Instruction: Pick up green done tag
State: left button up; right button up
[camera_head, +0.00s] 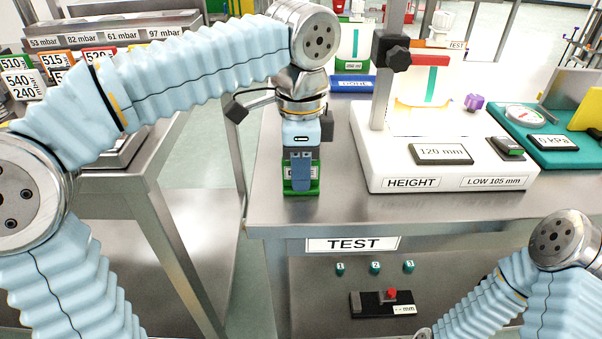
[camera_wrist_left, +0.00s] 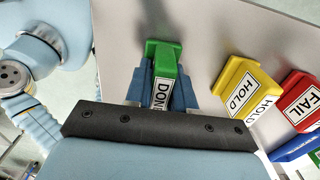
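The green DONE tag (camera_head: 301,188) stands at the front left of the steel TEST table. It also shows in the left wrist view (camera_wrist_left: 163,62), its label partly hidden by the gripper body. My left gripper (camera_head: 301,172) points down over the tag. In the left wrist view its blue fingers (camera_wrist_left: 164,88) lie close along both sides of the tag. I cannot tell whether they press on it or leave a thin gap. My right arm shows at the lower right of the head view, but its gripper is not in view.
A yellow HOLD tag (camera_wrist_left: 236,88) and a red FAIL tag (camera_wrist_left: 300,101) stand beside the green one in the left wrist view. The white HEIGHT gauge (camera_head: 445,165) is to the right, with bare tabletop between. The table's front edge is close to the tag.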

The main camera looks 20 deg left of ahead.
pick_arm(q)
grip_shut()
jog(key=shift+r, duration=0.25)
notch_tip(320, 180, up, 2)
jog(key=shift+r+p, duration=0.2)
jog(key=shift+p, duration=0.25)
jog(key=s+d+r+p, duration=0.2)
jog(key=s+d+r, duration=0.7)
jog(key=d+r, duration=0.1)
jog(key=shift+d, duration=0.4)
